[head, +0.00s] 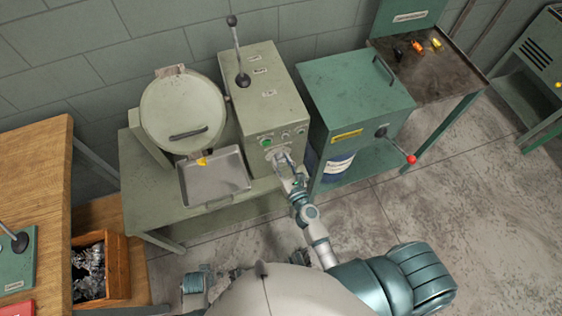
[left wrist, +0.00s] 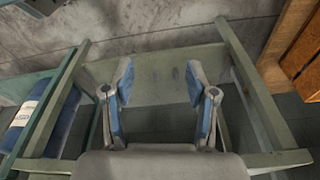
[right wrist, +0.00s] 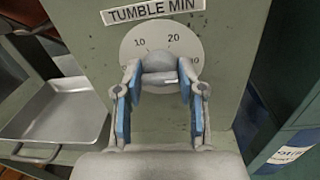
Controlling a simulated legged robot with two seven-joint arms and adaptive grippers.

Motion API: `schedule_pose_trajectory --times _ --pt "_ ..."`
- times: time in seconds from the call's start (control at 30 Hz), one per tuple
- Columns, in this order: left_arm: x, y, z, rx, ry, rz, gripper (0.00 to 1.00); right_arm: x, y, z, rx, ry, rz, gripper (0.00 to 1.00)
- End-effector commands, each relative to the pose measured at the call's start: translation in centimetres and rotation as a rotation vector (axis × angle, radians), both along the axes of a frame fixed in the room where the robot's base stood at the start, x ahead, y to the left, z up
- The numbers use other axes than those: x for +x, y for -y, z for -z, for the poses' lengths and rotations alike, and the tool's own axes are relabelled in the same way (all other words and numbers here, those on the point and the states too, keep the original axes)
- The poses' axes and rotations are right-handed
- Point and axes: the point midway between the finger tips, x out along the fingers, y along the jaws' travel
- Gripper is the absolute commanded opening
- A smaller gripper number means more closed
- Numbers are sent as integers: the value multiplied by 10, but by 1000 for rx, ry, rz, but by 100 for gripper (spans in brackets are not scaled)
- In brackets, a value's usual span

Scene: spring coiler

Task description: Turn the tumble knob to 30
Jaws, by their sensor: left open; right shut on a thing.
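The tumble knob (right wrist: 160,62) sits on a round pale dial (right wrist: 146,32) under a "TUMBLE MIN" label (right wrist: 152,12) in the right wrist view. The numbers 10 and 20 are readable; other marks are partly covered by my fingers. My right gripper (right wrist: 159,80) is shut on the knob, with one finger on each side. In the head view my right gripper (head: 284,160) is at the machine's front face and mostly hides the knob. Where the knob points is unclear. My left gripper (left wrist: 159,74) is open and empty, facing the legs and underside of a green stand.
The grey-green machine (head: 263,90) has a lever on top and a green button (head: 266,142) on its front. A metal tray (head: 213,180) and a round drum (head: 182,108) stand to its left. A green cabinet (head: 355,90) stands close on the right, with a blue drum (head: 338,166) below.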

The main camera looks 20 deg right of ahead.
Motion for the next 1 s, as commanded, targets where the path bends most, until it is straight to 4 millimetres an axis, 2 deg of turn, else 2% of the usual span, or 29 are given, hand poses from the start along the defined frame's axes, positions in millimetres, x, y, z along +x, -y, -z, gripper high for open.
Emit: schedule_pose_trajectory --times 0.03,0.3,0.73,0.77,0.83,1.0 --pt "0 0 0 0 0 0 57 -2 2 9 16 -15 3 4" --pt "0 -1 -6 -1 1 -1 57 -3 1 8 78 -17 3 4" --pt "1 -1 -7 -2 2 -1 57 -2 0 8 86 -17 2 4" --pt "1 -1 -7 -2 2 -1 57 -3 0 8 86 -17 2 44" --pt "1 -1 -8 -2 2 -1 57 -2 0 7 86 -16 2 61" --pt "1 -1 -8 -2 2 -1 57 -2 -1 4 85 -11 1 63"
